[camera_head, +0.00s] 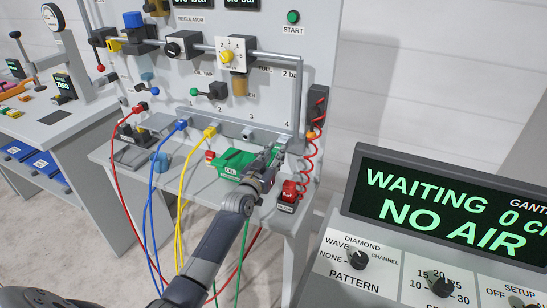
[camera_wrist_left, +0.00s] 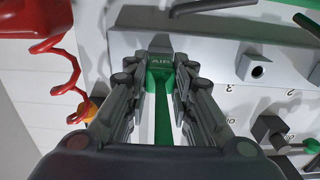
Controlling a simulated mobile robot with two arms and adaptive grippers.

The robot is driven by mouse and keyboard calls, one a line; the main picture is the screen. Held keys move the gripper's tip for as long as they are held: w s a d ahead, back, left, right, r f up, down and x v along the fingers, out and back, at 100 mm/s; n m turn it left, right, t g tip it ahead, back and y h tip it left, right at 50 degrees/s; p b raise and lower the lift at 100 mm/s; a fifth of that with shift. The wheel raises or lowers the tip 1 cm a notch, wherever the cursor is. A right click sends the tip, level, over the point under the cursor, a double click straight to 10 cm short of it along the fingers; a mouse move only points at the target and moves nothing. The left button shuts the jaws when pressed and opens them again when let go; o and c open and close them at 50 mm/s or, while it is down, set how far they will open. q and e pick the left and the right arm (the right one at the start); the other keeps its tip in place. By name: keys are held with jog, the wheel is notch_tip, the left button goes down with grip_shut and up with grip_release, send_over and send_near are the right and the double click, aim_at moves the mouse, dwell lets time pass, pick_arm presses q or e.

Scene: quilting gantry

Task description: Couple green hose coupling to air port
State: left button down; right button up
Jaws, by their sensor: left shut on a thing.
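My left gripper (camera_head: 272,154) is shut on the green hose coupling, at the front of the bench panel near the number 4. The green hose coupling (camera_wrist_left: 159,78) shows between the fingers in the left wrist view, with the green hose (camera_wrist_left: 163,122) running back between them. Its front end is right at the grey manifold rail (camera_wrist_left: 210,35), by an "AIR" label; I cannot tell whether it is seated in a port. The neighbouring air port (camera_wrist_left: 258,69), by the number 3, is empty. My right gripper is out of view.
The console display (camera_head: 450,208) reads "WAITING, NO AIR".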

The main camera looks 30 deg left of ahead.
pick_arm(q)
jog(key=shift+w, duration=0.25)
jog(key=c, duration=1.3)
grip_release()
jog(key=shift+s, duration=0.1)
jog(key=s, duration=1.2)
jog(key=shift+d, duration=0.35)
